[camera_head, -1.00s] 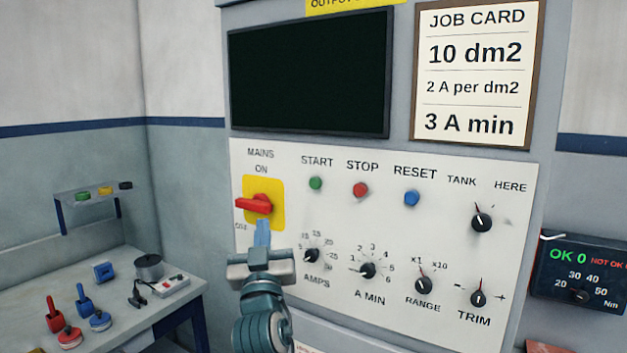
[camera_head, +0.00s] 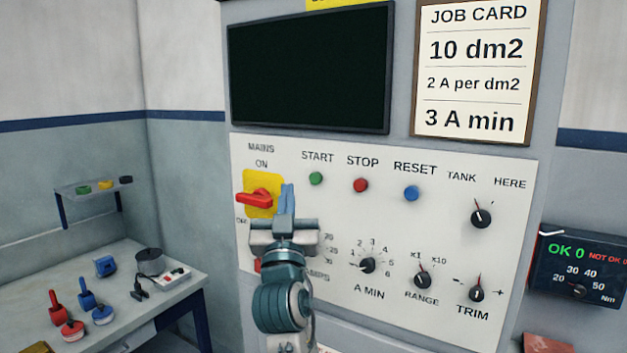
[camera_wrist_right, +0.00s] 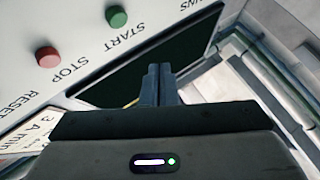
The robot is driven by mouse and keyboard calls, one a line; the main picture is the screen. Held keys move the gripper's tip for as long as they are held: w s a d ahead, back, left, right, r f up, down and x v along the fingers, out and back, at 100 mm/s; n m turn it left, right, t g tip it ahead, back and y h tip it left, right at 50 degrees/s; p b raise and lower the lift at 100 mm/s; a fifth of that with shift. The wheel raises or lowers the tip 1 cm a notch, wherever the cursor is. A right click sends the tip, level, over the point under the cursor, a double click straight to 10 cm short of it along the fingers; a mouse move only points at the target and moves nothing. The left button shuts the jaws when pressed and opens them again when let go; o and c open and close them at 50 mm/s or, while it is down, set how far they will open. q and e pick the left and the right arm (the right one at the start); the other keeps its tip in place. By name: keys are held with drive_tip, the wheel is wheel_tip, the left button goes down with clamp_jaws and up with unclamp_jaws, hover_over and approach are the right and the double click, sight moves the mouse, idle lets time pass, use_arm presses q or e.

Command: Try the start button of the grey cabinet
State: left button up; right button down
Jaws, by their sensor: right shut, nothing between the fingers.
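The grey cabinet (camera_head: 400,140) has a white control panel. Its green START button (camera_head: 316,179) is in the panel's top row, between the red MAINS switch (camera_head: 258,198) and the red STOP button (camera_head: 361,185). My right gripper (camera_head: 287,192) is shut and empty, pointing up in front of the panel, just below and left of the START button. In the right wrist view the green button (camera_wrist_right: 117,17) is at the top and the shut fingers (camera_wrist_right: 159,75) are apart from it. My left gripper is not in view.
A blue RESET button (camera_head: 412,193) and several black knobs share the panel; my right arm hides part of the AMPS dial. The dark screen (camera_head: 310,72) is above. A side table (camera_head: 120,290) with tools stands at the left. A meter box (camera_head: 582,270) is at the right.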

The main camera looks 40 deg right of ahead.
sight(315, 178)
drive_tip(key=shift+w+d+b, duration=0.25)
drive_tip(key=shift+w+d, duration=0.15)
drive_tip(key=shift+d, duration=0.55)
drive_tip(key=shift+w+d+b, duration=0.25)
drive_tip(key=shift+w+d, duration=0.15)
drive_tip(key=shift+d, duration=0.6)
drive_tip(key=shift+w+d+b, duration=0.25)
drive_tip(key=shift+w+d, duration=0.15)
drive_tip(key=shift+d, duration=0.55)
drive_tip(key=shift+w+d+b, duration=0.15)
drive_tip(key=shift+d+b, duration=0.25)
drive_tip(key=shift+w+d+b, duration=0.2)
drive_tip(key=shift+d+b, duration=0.2)
idle(0.5)
drive_tip(key=shift+s+a, duration=0.4)
drive_tip(key=shift+a, duration=0.45)
